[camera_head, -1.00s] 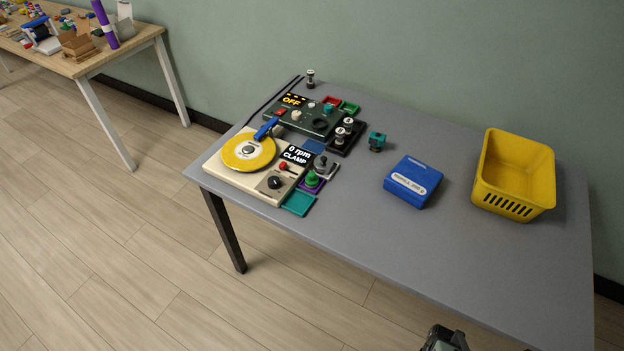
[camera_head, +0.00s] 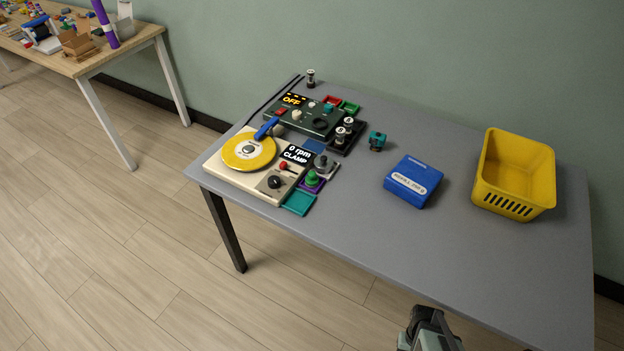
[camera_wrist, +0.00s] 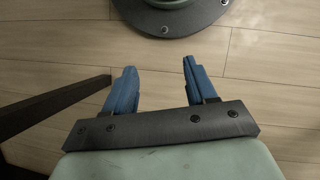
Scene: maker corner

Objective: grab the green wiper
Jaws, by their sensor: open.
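A small green-topped piece (camera_head: 312,180), which looks like the green wiper, stands upright on a purple pad at the front right of the cream turntable unit. A grey-topped piece (camera_head: 322,164) of similar shape stands just behind it. My gripper (camera_wrist: 158,84) is open and empty in the wrist view, with its two blue fingers apart over the floor. In the head view, part of my arm (camera_head: 430,330) shows at the bottom, in front of the table and well away from the green piece. No wiper shows in the wrist view.
The cream unit (camera_head: 225,172) carries a yellow disc (camera_head: 240,160) and a blue arm (camera_head: 266,128). A teal tray (camera_head: 299,202), teal block (camera_head: 377,141), blue box (camera_head: 412,181) and yellow basket (camera_head: 486,198) share the grey table (camera_head: 450,255). Its front middle is clear.

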